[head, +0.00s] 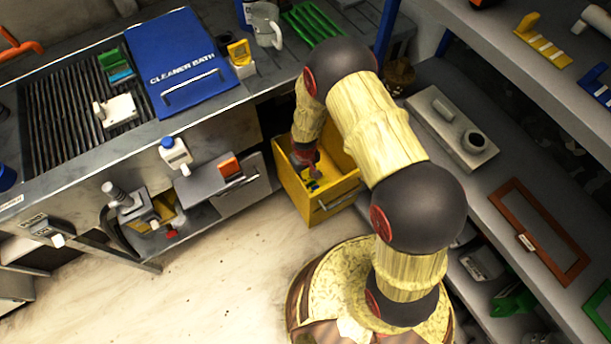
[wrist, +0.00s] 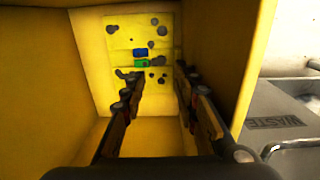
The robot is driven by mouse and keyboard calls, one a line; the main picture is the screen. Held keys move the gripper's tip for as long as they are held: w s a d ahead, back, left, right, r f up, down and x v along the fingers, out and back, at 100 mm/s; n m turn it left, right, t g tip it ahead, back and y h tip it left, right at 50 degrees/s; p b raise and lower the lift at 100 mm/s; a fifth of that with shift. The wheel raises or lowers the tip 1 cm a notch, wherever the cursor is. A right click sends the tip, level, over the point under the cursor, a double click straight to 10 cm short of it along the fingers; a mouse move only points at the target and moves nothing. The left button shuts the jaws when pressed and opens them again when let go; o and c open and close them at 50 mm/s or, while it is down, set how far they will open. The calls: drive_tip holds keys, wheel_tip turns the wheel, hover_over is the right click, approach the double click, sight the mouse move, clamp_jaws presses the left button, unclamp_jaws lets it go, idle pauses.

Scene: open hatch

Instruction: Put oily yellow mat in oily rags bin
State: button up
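A yellow bin (head: 288,192) stands on the floor below the bench; I read no label on it. Its yellow inner walls fill much of the wrist view (wrist: 38,70). My gripper (head: 308,178) reaches down inside the bin. In the wrist view its two fingers (wrist: 160,76) are apart with a gap between them. A yellow mat with dark oily spots (wrist: 122,35) lies inside the bin, beyond the fingertips. The fingertips overlap its lower part in the picture, but I see no grip on it. In the head view the arm mostly hides the mat.
A blue Cleaner Bath lid (head: 185,62) and a metal grille (head: 60,105) are on the bench left of the bin. A grey container marked WASTE (wrist: 290,115) stands beside the bin. Shelves (head: 445,75) with parts stand at right. The floor (head: 190,285) in front is clear.

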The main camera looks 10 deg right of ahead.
wheel_tip(320, 180, up, 12)
idle(0.6)
drive_tip(key=shift+a, duration=0.1)
